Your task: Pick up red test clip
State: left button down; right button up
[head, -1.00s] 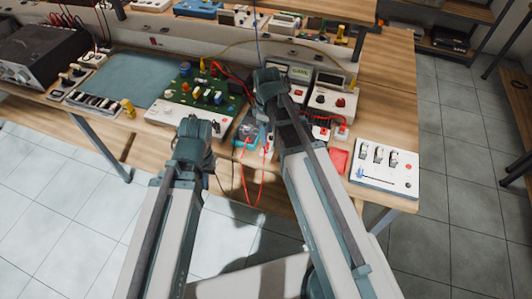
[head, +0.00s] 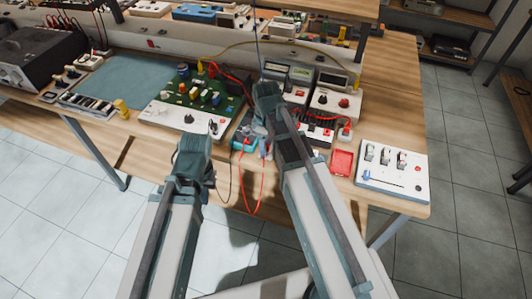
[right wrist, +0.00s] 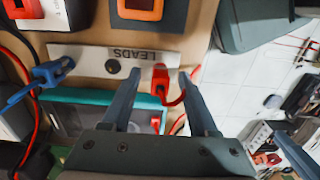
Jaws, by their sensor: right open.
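The red test clip (right wrist: 160,79) hangs at the white strip marked LEADS (right wrist: 90,56) in the right wrist view, with a red lead attached. My right gripper (right wrist: 159,73) is open, one finger on each side of the clip. I see no clear contact with it. In the head view my right gripper (head: 264,118) is over the bench's front edge and hides the clip from clear sight. A blue clip (right wrist: 50,72) is on the same strip, left of the gripper. My left gripper (head: 195,147) is in front of the bench, apart from the clips; its jaw opening is unclear.
A teal-edged box (right wrist: 75,97) lies close beside the fingers. A green circuit board (head: 190,100), meters (head: 300,78) and a red tray (head: 342,163) surround the right gripper. A red lead loop (head: 251,208) hangs off the bench's front. Tiled floor (head: 465,220) is clear at right.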

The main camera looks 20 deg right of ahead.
grip_shut()
jog(key=shift+r, duration=0.15)
